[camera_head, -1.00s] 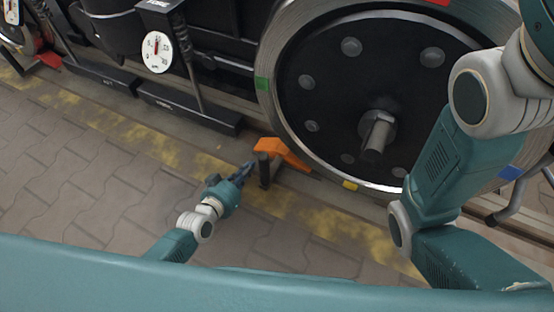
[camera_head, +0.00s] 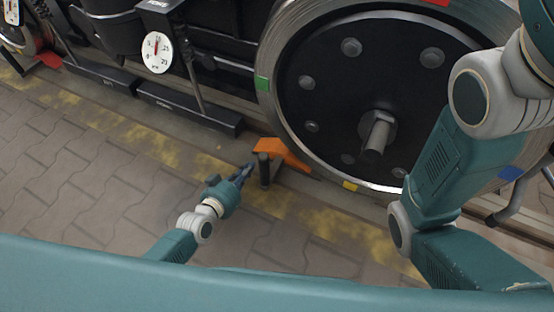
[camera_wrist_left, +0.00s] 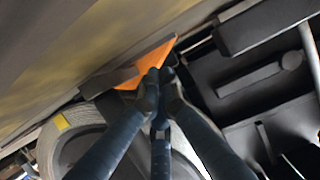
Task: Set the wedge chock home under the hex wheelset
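The orange wedge chock (camera_head: 284,152) lies on the ground at the lower left of the large wheel with a hex nut on its hub, the hex wheelset (camera_head: 325,85). A dark upright post (camera_head: 265,170) stands at the chock's near end. My left gripper (camera_head: 250,168) has its fingers drawn together, with the tips right beside the post; whether they touch it I cannot tell. In the left wrist view the fingertips (camera_wrist_left: 156,82) meet in front of the orange chock (camera_wrist_left: 150,62), with nothing clearly held between them. My right gripper is out of view.
A round gauge (camera_head: 158,52) and dark blocks (camera_head: 190,108) stand left of the wheel. A yellow worn stripe (camera_head: 110,122) runs along the paving. My right arm crosses the right side, covering part of the wheel. The paving at left is clear.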

